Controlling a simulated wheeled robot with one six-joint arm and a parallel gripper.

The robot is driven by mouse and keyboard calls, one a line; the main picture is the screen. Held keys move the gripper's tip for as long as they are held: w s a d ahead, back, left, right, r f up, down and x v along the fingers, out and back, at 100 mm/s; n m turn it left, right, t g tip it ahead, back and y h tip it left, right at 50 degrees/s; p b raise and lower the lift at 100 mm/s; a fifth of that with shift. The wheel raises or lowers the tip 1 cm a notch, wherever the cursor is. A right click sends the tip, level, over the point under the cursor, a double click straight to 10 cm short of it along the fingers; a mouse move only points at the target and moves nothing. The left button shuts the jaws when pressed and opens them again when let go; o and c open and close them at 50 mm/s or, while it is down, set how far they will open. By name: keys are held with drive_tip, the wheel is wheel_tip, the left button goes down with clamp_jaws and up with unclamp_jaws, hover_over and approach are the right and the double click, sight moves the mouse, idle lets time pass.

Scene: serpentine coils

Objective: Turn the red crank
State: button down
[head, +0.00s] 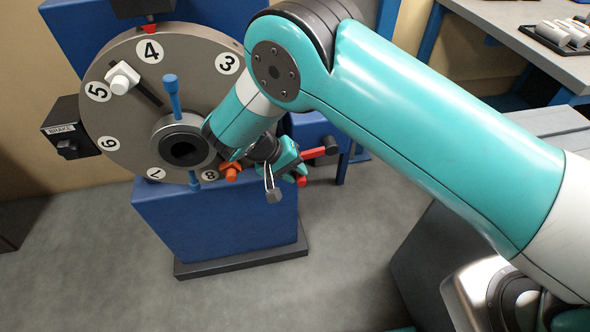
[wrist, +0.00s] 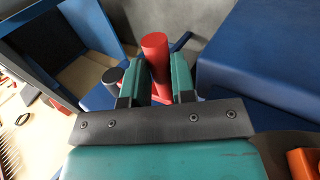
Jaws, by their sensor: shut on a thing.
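The red crank shows in the head view as a red bar (head: 313,153) with a dark round end, sticking out right of the blue machine stand. In the wrist view its red cylindrical handle (wrist: 156,48) stands between the two teal fingers. My gripper (wrist: 157,80) is shut on this handle. In the head view my gripper (head: 286,160) is at the crank, partly hidden by my own wrist. The crank's hub is hidden or too small to make out.
A large numbered grey wheel (head: 120,125) with blue handles (head: 171,92) and a white knob (head: 123,77) stands left of my arm. A black brake box (head: 68,130) is beside it. An orange knob (head: 232,171) sits close to my gripper. Open floor (head: 90,260) lies in front.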

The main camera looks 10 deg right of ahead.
drive_tip(key=c, duration=1)
unclamp_jaws()
drive_tip(key=shift+a, duration=0.55)
drive_tip(key=shift+o, duration=0.2)
drive_tip(key=v, duration=0.7)
drive_tip(key=shift+r, duration=0.2)
drive_tip(key=shift+s+d, duration=0.1)
